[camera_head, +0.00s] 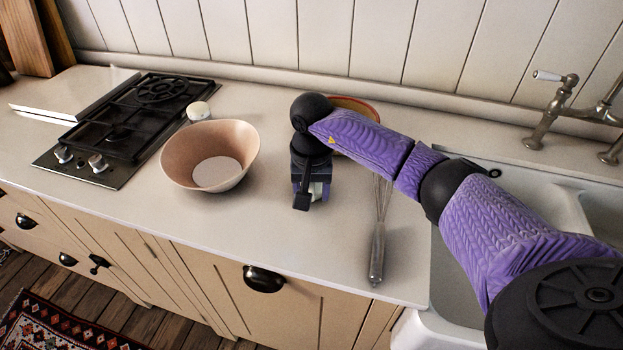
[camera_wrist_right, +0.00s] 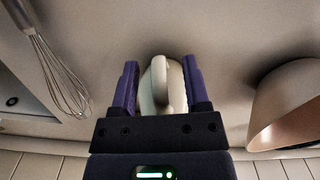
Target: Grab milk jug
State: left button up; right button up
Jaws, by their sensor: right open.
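The milk jug (camera_wrist_right: 177,88) is a small cream-white vessel with a looped handle facing the wrist camera. In the wrist view it stands between the two fingers of my right gripper (camera_wrist_right: 164,88), which are open on either side of it. I cannot tell whether either finger touches it. In the head view my right gripper (camera_head: 309,190) points down over the counter and hides most of the jug; only a pale sliver of it (camera_head: 316,189) shows. My left gripper is not in view.
A large pinkish bowl (camera_head: 177,162) stands left of my gripper, with a hob (camera_head: 118,130) beyond it. A whisk (camera_head: 378,245) lies to the right, beside the sink (camera_head: 461,270). An orange-rimmed bowl (camera_head: 356,104) is partly hidden behind my arm. The counter's front (camera_head: 270,235) is clear.

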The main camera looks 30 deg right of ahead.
jog(key=shift+f, duration=0.4)
grip_shut()
dwell(1.1)
